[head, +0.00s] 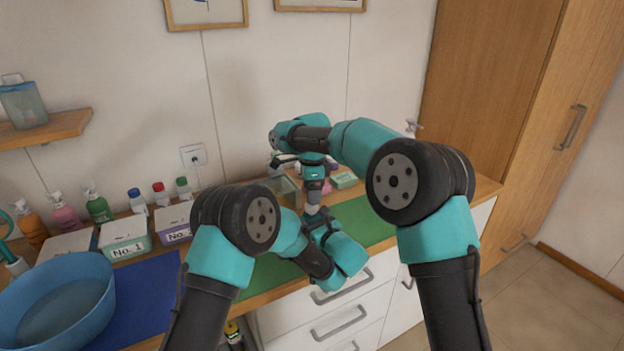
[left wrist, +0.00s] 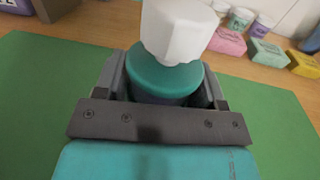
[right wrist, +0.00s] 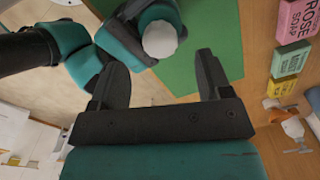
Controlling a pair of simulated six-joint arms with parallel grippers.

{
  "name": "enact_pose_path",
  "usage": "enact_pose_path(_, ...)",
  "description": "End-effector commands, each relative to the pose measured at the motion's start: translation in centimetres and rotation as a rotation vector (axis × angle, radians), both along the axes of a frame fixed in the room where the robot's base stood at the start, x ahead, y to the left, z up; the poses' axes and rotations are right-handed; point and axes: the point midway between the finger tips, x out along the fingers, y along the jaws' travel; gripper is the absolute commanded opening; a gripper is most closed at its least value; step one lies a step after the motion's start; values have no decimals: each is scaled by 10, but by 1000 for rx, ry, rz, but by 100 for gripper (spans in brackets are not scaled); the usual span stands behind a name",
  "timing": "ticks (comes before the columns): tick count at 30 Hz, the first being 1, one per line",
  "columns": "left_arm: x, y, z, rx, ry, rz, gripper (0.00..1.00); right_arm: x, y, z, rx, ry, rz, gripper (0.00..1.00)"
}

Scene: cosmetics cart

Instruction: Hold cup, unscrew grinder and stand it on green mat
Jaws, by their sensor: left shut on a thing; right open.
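The white faceted grinder (left wrist: 175,30) stands upright on the teal rim of the cup (left wrist: 165,78) in the left wrist view. My left gripper (left wrist: 165,92) is shut around the cup's body, one finger on each side. The cup is over the green mat (left wrist: 270,120). My right gripper (right wrist: 160,62) is open, above the cup and pointing down. In the right wrist view the grinder's round white top (right wrist: 160,38) lies between the lines of the two fingers, apart from both. In the head view the cup and grinder are mostly hidden by my arms.
Several small soap boxes (right wrist: 292,57) stand beside the mat. A blue basin (head: 55,300), a blue mat (head: 150,295), labelled boxes (head: 125,238) and bottles fill the left of the cart. The green mat's right part (head: 365,222) is clear.

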Motion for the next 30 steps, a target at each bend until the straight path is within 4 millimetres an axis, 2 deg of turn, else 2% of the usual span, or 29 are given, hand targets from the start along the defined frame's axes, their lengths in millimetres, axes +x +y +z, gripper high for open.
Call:
enact_pose_path(6,0,0,0,0,0,0,0,0,-1,-35,-1,2,-1,72)
enact_pose_path(12,0,0,0,0,0,0,0,0,-1,-57,-1,1,-1,72)
enact_pose_path(16,0,0,0,0,0,0,0,0,0,-63,0,0,0,72)
enact_pose_path(24,0,0,0,0,0,0,0,0,0,-64,0,-1,0,72)
enact_pose_path(30,0,0,0,0,0,0,0,0,0,-64,0,-1,0,53)
